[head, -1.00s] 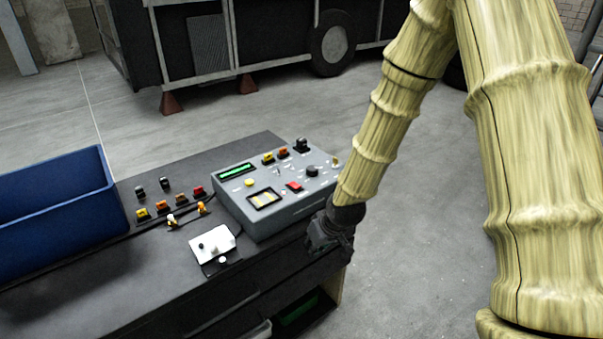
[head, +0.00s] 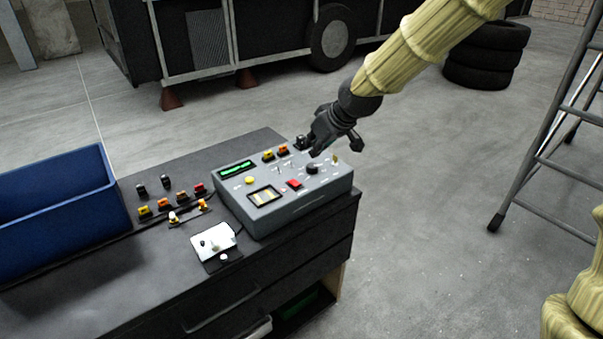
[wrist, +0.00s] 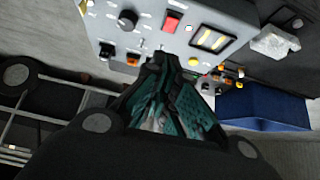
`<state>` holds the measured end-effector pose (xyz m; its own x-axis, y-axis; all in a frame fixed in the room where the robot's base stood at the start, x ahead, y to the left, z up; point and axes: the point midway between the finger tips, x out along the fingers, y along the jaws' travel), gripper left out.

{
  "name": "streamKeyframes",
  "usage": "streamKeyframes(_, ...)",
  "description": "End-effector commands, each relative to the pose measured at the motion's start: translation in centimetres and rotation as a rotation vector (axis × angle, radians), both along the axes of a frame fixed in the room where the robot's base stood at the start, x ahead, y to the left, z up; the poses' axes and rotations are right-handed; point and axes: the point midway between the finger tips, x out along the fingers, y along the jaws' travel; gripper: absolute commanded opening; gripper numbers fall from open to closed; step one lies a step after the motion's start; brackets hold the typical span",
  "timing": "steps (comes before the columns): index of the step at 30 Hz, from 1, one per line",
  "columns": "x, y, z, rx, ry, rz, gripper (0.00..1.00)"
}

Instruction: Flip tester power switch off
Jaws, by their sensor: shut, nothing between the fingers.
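The grey tester (head: 290,212) sits on the bench's right end in the head view, its green display lit. Its panel carries a red rocker switch (head: 294,184), a black knob (head: 312,169), a brass-coloured toggle (head: 335,160) and small silver levers. I cannot read which one is the power switch. My gripper (head: 314,153) is shut and empty, over the panel's back edge near the knob. In the wrist view the closed fingers (wrist: 162,62) point toward the panel, below the red rocker (wrist: 172,21) and the knob (wrist: 127,20). Contact with the panel cannot be told.
A blue bin (head: 55,210) stands on the bench's left. Loose coloured connectors (head: 162,204) and a white switch plate (head: 212,241) lie left of the tester. Stacked tyres (head: 487,55) and a ladder (head: 545,158) stand on the floor to the right.

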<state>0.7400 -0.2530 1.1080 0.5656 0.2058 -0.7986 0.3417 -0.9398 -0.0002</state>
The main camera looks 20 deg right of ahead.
Motion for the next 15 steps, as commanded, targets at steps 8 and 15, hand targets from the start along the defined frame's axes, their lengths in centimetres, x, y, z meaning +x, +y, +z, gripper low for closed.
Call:
streamKeyframes(8,0.4,0.2,-0.5,-0.001,0.002,0.0,0.0)
streamKeyframes(15,1.7,0.6,-2.4,-0.001,0.003,0.0,0.0)
